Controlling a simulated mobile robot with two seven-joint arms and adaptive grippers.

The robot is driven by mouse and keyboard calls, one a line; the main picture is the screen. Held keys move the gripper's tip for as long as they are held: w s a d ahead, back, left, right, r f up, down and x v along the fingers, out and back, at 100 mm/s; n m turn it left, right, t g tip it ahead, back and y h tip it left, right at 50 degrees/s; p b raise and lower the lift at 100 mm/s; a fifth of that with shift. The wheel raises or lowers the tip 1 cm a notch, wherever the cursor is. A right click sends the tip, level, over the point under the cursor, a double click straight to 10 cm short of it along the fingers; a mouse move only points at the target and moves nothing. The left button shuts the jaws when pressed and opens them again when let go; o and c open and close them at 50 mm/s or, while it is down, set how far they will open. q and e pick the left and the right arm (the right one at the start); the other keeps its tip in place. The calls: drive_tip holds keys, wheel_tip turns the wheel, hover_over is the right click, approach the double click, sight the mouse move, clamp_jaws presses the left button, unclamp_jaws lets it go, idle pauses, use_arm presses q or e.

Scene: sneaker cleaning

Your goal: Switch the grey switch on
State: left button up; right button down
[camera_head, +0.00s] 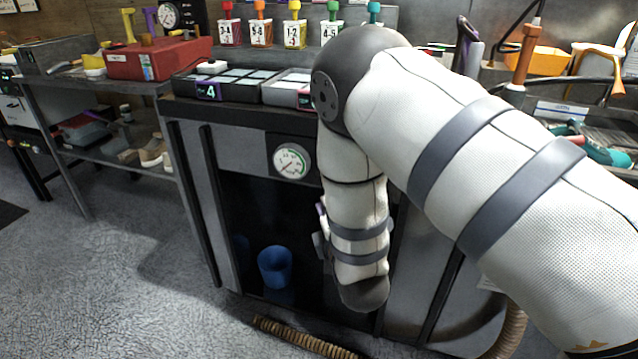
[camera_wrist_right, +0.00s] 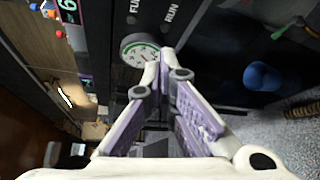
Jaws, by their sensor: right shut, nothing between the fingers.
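My right gripper (camera_wrist_right: 164,65) fills the middle of the right wrist view, its purple-padded fingers shut with nothing between them. Its tips overlap the lower edge of the round white gauge (camera_wrist_right: 138,50) in that view; I cannot tell whether they touch the panel. Lettering ending in "RUN" is printed on the dark panel (camera_wrist_right: 185,22) beside the gauge. I cannot make out the grey switch clearly in either view. In the head view my right arm hides the panel to the right of the gauge (camera_head: 291,160) and most of the gripper. My left gripper is out of view.
A blue cup (camera_head: 275,267) stands in the dark recess below the gauge; it also shows in the wrist view (camera_wrist_right: 262,78). A red toolbox (camera_head: 160,58) and a compartment tray (camera_head: 228,84) sit on the bench top. A ribbed hose (camera_head: 300,340) lies on the floor.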

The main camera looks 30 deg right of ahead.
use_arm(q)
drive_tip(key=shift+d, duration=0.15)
use_arm(e)
drive_tip(key=shift+d+r, duration=0.1)
drive_tip(key=shift+d, duration=0.05)
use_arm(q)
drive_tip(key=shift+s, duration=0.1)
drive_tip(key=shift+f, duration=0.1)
use_arm(e)
drive_tip(key=w+d, duration=0.6)
drive_tip(key=w, duration=0.1)
drive_tip(key=shift+d+f, duration=0.15)
drive_tip(key=shift+f, duration=0.05)
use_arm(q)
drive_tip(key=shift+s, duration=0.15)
